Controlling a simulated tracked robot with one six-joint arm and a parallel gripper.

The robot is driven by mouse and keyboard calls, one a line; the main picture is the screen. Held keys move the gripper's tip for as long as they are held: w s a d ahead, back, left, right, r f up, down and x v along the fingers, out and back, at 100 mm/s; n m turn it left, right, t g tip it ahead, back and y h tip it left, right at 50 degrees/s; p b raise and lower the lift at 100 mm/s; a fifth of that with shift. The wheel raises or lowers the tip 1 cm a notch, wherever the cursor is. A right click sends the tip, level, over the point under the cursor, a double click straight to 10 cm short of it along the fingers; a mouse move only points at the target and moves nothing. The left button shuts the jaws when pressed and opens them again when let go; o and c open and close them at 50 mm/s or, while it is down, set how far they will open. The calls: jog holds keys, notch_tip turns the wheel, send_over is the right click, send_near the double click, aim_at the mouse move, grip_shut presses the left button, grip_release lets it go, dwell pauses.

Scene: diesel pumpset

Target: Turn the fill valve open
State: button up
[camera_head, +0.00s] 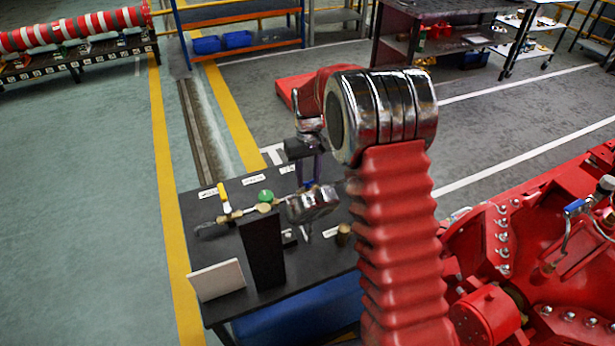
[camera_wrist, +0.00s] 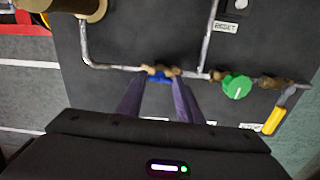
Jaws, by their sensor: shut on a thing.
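A small brass valve with a blue handle (camera_wrist: 158,75) sits on a grey pipe in the wrist view, between my fingertips. In the head view the blue handle (camera_head: 309,184) shows small, just below my fingers. My gripper (camera_wrist: 158,88) reaches down to it from above, shut on the blue handle; the fingertips (camera_head: 308,178) are partly hidden in the head view. On the same pipe line are a green round knob (camera_wrist: 236,87) and a yellow lever (camera_wrist: 274,120). I cannot read which label marks the fill valve.
The dark bench top (camera_head: 200,207) carries the pipework, an upright black block (camera_head: 262,250), a white card (camera_head: 217,280) and a brass cylinder (camera_head: 343,235). A "RESET" label (camera_wrist: 225,27) shows in the wrist view. A large red machine (camera_head: 540,240) stands at right.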

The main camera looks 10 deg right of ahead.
aim_at(308, 181)
jog(key=o, duration=1.1)
jog(key=shift+r, duration=0.1)
notch_tip(308, 181, up, 14)
jog(key=shift+f, duration=0.25)
